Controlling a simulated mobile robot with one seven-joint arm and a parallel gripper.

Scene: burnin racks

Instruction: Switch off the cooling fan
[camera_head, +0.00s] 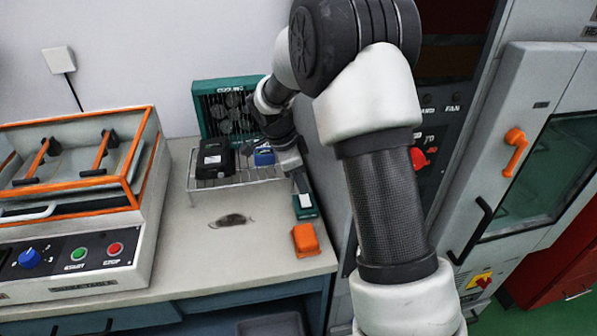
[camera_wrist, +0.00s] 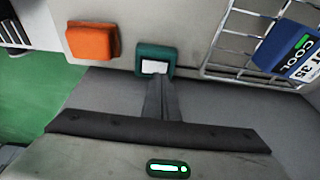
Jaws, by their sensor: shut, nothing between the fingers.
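The cooling fan unit (camera_head: 222,108), a teal box with several round fans behind a grille, stands at the back of the bench against the wall. A small teal switch box with a white face (camera_head: 306,206) sits near the bench's right edge; it also shows at the top middle of the wrist view (camera_wrist: 143,52). My gripper (camera_head: 301,188) is shut and empty. Its fingertips (camera_wrist: 157,79) are right at the near side of the switch box, and I cannot tell whether they touch it. The fan unit's right side is partly hidden by my arm.
An orange block (camera_head: 305,240) lies close to the switch box. A wire rack (camera_head: 205,184) holds a black device (camera_head: 215,157) and a blue box (camera_head: 264,156). An orange-framed machine (camera_head: 75,215) fills the left. A cabinet with an orange handle (camera_head: 515,150) stands right. The bench front is mostly clear.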

